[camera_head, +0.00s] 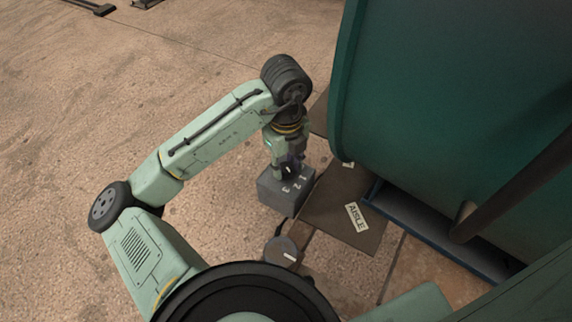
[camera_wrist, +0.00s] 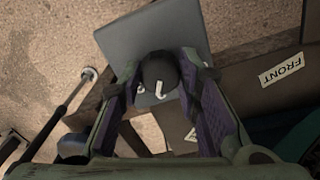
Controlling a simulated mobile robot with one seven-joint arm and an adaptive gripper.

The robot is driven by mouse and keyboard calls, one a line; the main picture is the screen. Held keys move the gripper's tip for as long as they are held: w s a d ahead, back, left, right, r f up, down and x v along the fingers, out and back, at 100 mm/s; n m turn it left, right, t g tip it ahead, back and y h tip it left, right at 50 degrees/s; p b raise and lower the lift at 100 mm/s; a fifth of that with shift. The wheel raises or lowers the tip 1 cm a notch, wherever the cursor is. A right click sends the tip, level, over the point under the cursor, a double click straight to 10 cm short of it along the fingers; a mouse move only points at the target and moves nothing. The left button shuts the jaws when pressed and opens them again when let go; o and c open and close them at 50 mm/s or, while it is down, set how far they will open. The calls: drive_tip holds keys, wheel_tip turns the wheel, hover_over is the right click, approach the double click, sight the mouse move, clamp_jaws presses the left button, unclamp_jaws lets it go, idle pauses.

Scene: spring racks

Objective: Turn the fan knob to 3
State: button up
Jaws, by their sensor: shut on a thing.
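The fan knob (camera_wrist: 158,68) is a dark, round-topped knob on a grey box (camera_head: 285,194). White numbers 1, 2 and 3 run across the box top in the head view, with 3 at the lower left. My gripper (camera_head: 289,168) points down onto the box. In the wrist view my gripper (camera_wrist: 160,82) has its purple-padded fingers on either side of the knob, shut on it. White marks show just below the knob there. The fingers and wrist hide most of the knob in the head view, and I cannot tell which number it points to.
A brown board (camera_head: 340,222) with an AISLE label lies right of the box. A large green drum (camera_head: 450,90) stands close on the right, above a blue-edged base. A round grey disc (camera_head: 283,251) with a white mark is below the box. The floor at left is open.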

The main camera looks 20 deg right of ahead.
sight(286, 166)
drive_tip(key=m+b, duration=0.1)
drive_tip(key=m, duration=0.5)
drive_tip(key=shift+m, duration=0.3)
idle(0.4)
drive_tip(key=o, duration=1.1)
drive_tip(key=shift+o, duration=0.2)
drive_tip(key=shift+r, duration=0.1)
wheel_tip(286, 166, up, 12)
